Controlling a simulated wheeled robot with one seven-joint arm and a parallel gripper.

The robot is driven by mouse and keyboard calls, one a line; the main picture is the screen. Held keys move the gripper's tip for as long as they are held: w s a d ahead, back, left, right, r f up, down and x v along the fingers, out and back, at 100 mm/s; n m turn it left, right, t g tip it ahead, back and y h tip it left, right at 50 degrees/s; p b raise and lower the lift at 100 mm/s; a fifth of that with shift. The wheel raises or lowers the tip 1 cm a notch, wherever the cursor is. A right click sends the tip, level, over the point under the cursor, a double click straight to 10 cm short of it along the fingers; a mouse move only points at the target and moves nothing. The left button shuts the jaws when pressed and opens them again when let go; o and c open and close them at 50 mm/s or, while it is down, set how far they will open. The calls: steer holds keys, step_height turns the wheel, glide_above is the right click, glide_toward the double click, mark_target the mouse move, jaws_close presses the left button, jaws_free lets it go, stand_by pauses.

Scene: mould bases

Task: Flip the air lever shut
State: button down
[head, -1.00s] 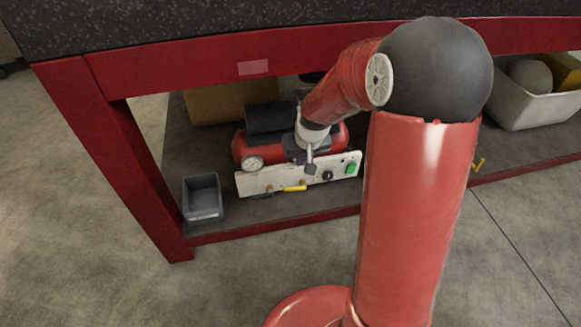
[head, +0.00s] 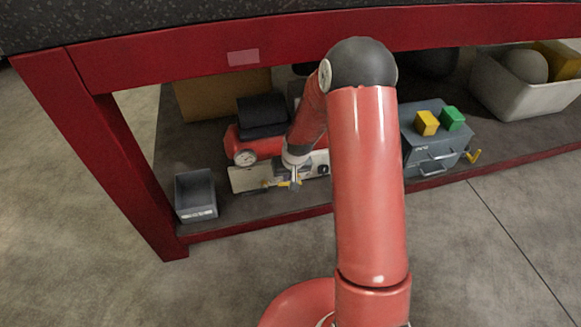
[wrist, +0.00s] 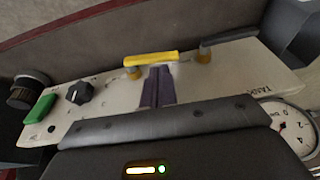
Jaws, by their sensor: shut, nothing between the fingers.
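The compressor's pale panel (wrist: 105,97) carries two levers. A yellow lever (wrist: 152,58) lies along the panel's edge, its pivot at its left end in the wrist view. A dark grey lever (wrist: 230,37) lies beside it, near a label reading TANK. I cannot read a label for the yellow one. My gripper (wrist: 157,70) is shut and empty, its tips right by the yellow handle; I cannot tell if they touch. In the head view my gripper (head: 295,184) is in front of the panel (head: 244,180), hiding part of the levers.
The panel also has a green button (wrist: 39,108) and a black knob (wrist: 79,93). A gauge (wrist: 295,127) is at right. Under the red bench, a grey bin (head: 195,195) stands left of the compressor and a grey drawer box (head: 425,140) right.

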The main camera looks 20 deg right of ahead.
mark_target(283, 185)
steer(key=shift+a+f, duration=0.15)
steer(key=shift+f, duration=0.5)
steer(key=shift+a+f+b, duration=0.2)
steer(key=shift+f+b, duration=0.3)
steer(key=shift+b, duration=0.05)
steer(key=shift+a+f+b, duration=0.15)
steer(key=shift+f+b, duration=0.3)
steer(key=shift+b, duration=0.1)
steer(key=shift+a, duration=0.15)
steer(key=shift+s+f, duration=0.1)
steer(key=shift+a, duration=0.1)
